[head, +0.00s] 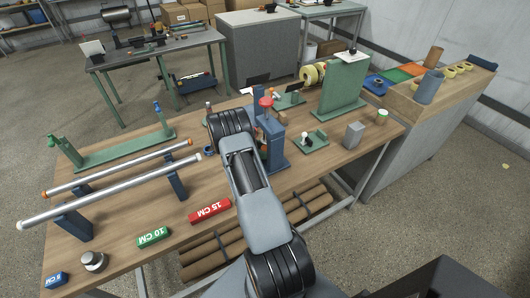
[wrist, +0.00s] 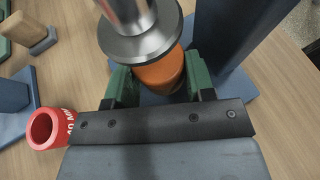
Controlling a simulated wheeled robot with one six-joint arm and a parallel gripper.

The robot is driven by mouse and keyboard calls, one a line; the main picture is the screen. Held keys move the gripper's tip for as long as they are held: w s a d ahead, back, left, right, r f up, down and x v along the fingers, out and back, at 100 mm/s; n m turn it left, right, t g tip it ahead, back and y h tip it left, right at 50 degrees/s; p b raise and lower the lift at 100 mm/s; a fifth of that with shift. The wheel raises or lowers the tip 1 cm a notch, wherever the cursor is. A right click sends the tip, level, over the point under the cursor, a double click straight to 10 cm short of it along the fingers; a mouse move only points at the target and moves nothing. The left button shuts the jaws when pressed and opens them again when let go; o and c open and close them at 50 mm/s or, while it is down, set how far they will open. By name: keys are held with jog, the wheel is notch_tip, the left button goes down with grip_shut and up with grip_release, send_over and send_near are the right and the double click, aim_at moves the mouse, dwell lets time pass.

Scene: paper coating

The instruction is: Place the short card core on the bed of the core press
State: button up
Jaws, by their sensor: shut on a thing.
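The short card core (wrist: 162,74) is an orange-brown cylinder between the two green fingers of my gripper (wrist: 160,85) in the wrist view. My gripper is shut on it. The metal ram of the core press (wrist: 138,35), with its wide round disc, is just above and covers part of the core. A strip of blue bed shows below the core; I cannot tell whether the core touches it. In the head view the press is a blue stand (head: 275,148) with a red knob. My arm hides the gripper and core there.
A red ring (wrist: 45,128) lies left of my gripper in the wrist view. In the head view, two metal rods (head: 120,187) on blue stands lie left, with red (head: 209,210) and green (head: 153,236) length blocks in front. A grey block (head: 353,134) stands right.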

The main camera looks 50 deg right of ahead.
jog(key=shift+w+a+f, duration=0.1)
jog(key=shift+w+f, duration=0.05)
jog(key=shift+f, duration=0.2)
jog(key=shift+s+d, duration=0.2)
jog(key=shift+d, duration=0.05)
jog(key=shift+f+b, duration=0.25)
jog(key=shift+b, duration=0.05)
jog(key=o, duration=0.9)
jog(key=shift+a+r, duration=0.1)
